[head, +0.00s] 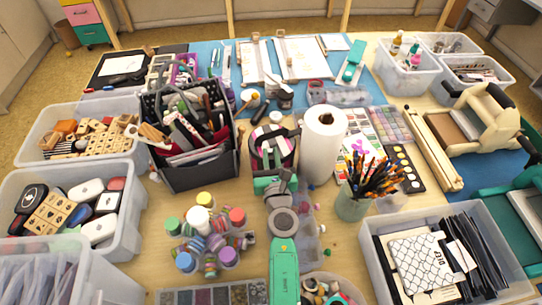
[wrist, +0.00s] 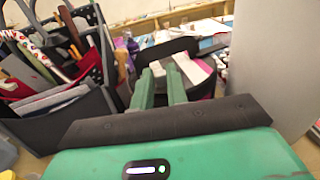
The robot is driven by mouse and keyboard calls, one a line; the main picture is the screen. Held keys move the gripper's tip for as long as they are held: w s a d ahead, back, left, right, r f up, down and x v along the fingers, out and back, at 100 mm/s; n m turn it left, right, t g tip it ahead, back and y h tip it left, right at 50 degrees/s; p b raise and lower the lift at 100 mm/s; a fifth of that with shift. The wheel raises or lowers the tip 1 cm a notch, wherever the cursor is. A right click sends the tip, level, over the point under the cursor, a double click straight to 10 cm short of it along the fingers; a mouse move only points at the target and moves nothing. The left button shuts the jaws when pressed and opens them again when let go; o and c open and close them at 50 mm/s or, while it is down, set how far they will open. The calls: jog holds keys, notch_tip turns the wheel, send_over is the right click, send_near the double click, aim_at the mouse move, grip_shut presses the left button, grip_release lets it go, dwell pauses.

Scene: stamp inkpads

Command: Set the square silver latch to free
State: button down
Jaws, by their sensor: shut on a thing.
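I cannot make out the square silver latch in either view; it is too small or hidden. My gripper (head: 265,183) is in the middle of the table, pointing away from me. It is in front of a round black holder (head: 272,148) with pink and white contents. In the wrist view, its two green fingers (wrist: 160,72) are close together, with their tips in front of the black holder (wrist: 165,48). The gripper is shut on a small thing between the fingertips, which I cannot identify. I cannot tell whether the fingers touch the holder.
A paper towel roll (head: 324,145) stands close on the right. A dark caddy (head: 200,170) full of tools stands on the left. A pencil cup (head: 352,203) is at right. Bins line both sides, leaving little free room.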

jog(key=shift+w+d, duration=0.15)
jog(key=shift+d, duration=0.85)
jog(key=c, duration=1.4)
grip_release()
jog(key=shift+o, duration=0.2)
jog(key=s+p, duration=0.1)
jog(key=s, duration=0.1)
jog(key=s+p, duration=0.1)
jog(key=s, duration=0.2)
jog(key=s+d+p, duration=0.1)
jog(key=s, duration=0.2)
jog(key=shift+w, duration=0.1)
